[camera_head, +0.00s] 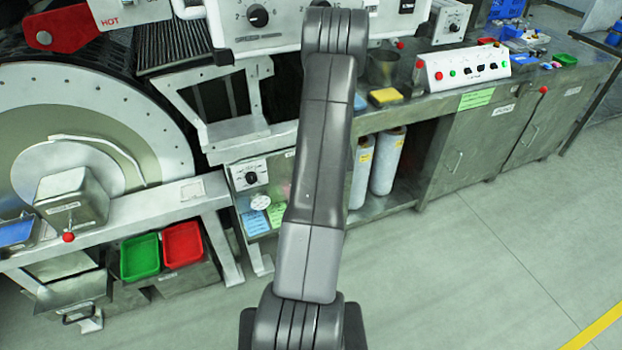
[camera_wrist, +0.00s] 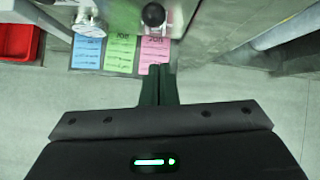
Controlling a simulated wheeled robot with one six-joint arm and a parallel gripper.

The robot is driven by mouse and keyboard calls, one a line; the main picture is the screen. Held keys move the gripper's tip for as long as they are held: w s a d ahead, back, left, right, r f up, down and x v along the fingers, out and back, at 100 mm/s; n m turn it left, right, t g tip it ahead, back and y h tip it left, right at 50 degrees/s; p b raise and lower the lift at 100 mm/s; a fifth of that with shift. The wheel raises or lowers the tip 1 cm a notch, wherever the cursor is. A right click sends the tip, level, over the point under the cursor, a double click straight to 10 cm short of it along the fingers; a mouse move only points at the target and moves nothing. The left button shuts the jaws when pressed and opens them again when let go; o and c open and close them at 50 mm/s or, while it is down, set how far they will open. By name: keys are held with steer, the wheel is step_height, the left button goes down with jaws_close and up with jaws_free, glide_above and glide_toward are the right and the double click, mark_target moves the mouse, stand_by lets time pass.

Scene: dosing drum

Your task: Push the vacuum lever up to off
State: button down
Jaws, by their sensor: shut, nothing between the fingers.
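A dark ball-shaped knob (camera_wrist: 153,14) shows at the top middle of the wrist view; it looks like the end of a lever, but its stem and any label cannot be made out. My gripper (camera_wrist: 160,70) is shut and empty. Its fingertips appear just below the knob in the picture, with a visible gap between them, over the lower edge of a pink card (camera_wrist: 155,52). In the head view my arm hides my gripper, and I cannot pick out the lever there.
Green (camera_wrist: 120,53) and blue (camera_wrist: 88,53) cards lie left of the pink one. Red (camera_head: 183,244) and green (camera_head: 140,256) trays stand left. A dial box (camera_head: 248,173) sits above the cards. White cylinders (camera_head: 388,160) stand on the shelf at right. The floor (camera_head: 450,280) at right is clear.

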steer(key=w+v, duration=0.1)
steer(key=v, duration=0.5)
steer(key=shift+r, duration=0.5)
steer(key=shift+s+a, duration=0.1)
